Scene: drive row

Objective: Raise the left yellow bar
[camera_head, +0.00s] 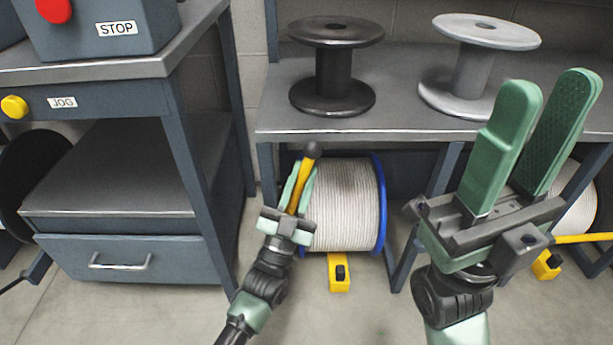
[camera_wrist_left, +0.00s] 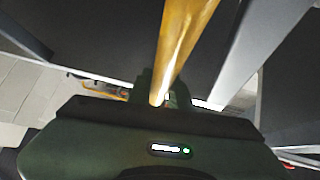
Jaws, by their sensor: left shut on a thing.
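The left yellow bar (camera_head: 304,186) has a dark round knob at its upper end and stands tilted in front of a blue-flanged cable drum (camera_head: 345,200). My left gripper (camera_head: 301,188) is shut on this bar. In the left wrist view the bar (camera_wrist_left: 185,45) runs up from between the fingers. Its lower end is hidden by my gripper. My right gripper (camera_head: 532,145) is open and empty, raised at the right in front of the shelf. A second yellow bar (camera_head: 585,238) lies level at the far right edge, partly cut off.
A black spool (camera_head: 334,70) and a grey spool (camera_head: 470,70) stand on the shelf (camera_head: 390,95). A cabinet (camera_head: 100,190) with a STOP box (camera_head: 105,28) and a JOG button (camera_head: 14,106) stands left. Yellow floor blocks (camera_head: 339,279) sit below the drums.

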